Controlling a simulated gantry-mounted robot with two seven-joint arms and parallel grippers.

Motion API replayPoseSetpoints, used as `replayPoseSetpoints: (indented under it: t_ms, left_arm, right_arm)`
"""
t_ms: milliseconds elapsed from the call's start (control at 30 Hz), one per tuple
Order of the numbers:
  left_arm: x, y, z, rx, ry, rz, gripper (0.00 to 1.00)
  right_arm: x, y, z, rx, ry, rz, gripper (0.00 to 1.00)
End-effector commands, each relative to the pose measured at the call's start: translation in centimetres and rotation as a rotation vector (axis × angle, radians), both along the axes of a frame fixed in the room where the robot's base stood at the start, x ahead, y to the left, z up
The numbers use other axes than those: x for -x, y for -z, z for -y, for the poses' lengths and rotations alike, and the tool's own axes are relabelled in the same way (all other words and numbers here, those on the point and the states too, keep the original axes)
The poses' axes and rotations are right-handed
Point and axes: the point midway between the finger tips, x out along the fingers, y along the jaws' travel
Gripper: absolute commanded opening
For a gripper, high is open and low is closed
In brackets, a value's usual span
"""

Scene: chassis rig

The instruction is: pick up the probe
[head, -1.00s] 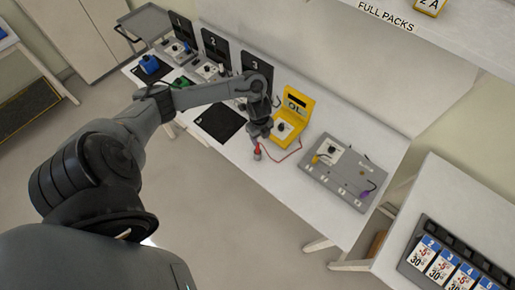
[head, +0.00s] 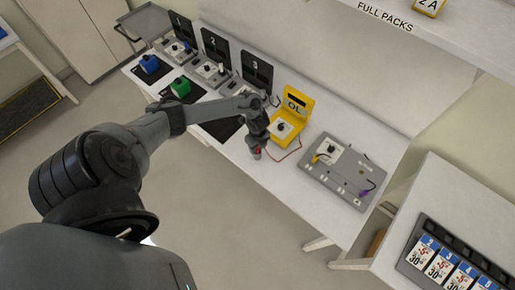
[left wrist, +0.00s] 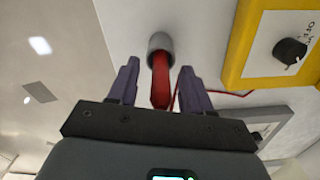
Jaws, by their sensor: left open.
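The probe has a red handle and stands in a small grey round holder on the white bench; in the left wrist view the red probe (left wrist: 160,82) shows with its grey holder (left wrist: 160,42) beyond it. My left gripper (left wrist: 158,70) is open, with one dark finger on each side of the probe and a gap visible on both sides. In the head view my left gripper (head: 256,150) is over the probe's spot and hides most of it. A red cable (head: 291,153) runs from there towards the yellow meter (head: 293,112). My right gripper is out of view.
The yellow meter stands close behind the gripper. A grey panel (head: 338,176) with a knob and plugs lies to the right. Green (head: 180,88) and blue (head: 149,64) blocks sit on dark mats to the left. The bench's front edge is near the gripper.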

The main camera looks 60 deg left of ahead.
Motion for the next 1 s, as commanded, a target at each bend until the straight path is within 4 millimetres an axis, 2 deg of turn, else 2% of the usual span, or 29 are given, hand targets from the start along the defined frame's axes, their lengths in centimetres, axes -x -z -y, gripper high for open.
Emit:
replayPoseSetpoints:
  t_ms: [100,367,667,1000]
  left_arm:
    - [0.0,0.72,0.0,0.0,0.0,0.0,0.49]
    - [-0.03,0.81,-0.03,-0.001,0.0,0.001,0.48]
    - [-0.03,0.79,-0.03,-0.001,0.0,0.001,0.02]
    - [-0.04,0.64,-0.03,-0.001,0.001,0.001,0.0]
  right_arm:
    - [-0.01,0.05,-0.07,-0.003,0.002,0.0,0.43]
    - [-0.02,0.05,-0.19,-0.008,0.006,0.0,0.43]
    - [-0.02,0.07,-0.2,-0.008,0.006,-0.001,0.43]
    - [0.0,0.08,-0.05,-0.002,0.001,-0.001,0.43]
